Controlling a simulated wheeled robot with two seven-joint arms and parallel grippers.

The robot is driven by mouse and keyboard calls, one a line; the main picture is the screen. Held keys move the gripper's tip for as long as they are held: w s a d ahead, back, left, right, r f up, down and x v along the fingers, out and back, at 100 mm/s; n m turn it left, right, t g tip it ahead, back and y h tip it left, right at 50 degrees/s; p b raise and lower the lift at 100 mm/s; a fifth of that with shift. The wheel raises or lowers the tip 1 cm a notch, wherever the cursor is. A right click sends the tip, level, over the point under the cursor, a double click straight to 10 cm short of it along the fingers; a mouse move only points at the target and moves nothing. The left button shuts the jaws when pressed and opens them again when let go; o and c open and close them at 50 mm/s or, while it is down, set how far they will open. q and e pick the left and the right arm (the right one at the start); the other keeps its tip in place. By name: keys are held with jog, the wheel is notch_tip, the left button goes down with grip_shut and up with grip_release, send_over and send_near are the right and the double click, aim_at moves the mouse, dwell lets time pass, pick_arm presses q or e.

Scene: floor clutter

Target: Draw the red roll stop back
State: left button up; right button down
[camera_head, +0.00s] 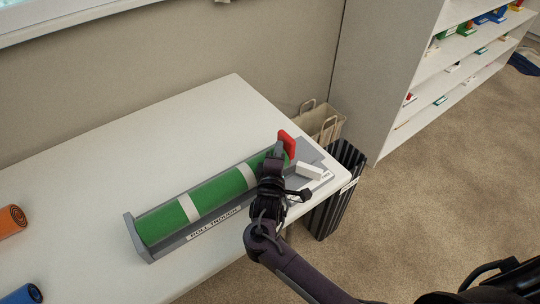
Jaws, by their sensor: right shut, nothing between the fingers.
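The red roll stop (287,143) stands upright at the right end of the grey roll trough (138,240), which lies on the white table. A green roll with pale bands (213,192) lies in the trough, its right end close to the stop. My right gripper (275,158) is over the right end of the roll, just left of the red stop. It is shut and holds nothing; whether it touches the stop cannot be told. My right arm hides part of the roll and the trough's front edge. My left gripper is not in view.
A white block (310,171) sits right of the stop on the trough's end. An orange roll (11,220) and a blue roll (24,294) lie at the left. A black ribbed bin (337,190) and a beige bag (322,122) stand beyond the table's right edge.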

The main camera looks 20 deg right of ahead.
aim_at(289, 147)
jog(key=shift+w+d, duration=0.1)
jog(key=shift+d, duration=0.05)
jog(key=d, duration=0.1)
jog(key=w+d+p, duration=0.1)
jog(key=d, duration=0.1)
jog(key=shift+r, duration=0.15)
jog(key=shift+w+d, duration=0.15)
jog(key=shift+d, duration=0.1)
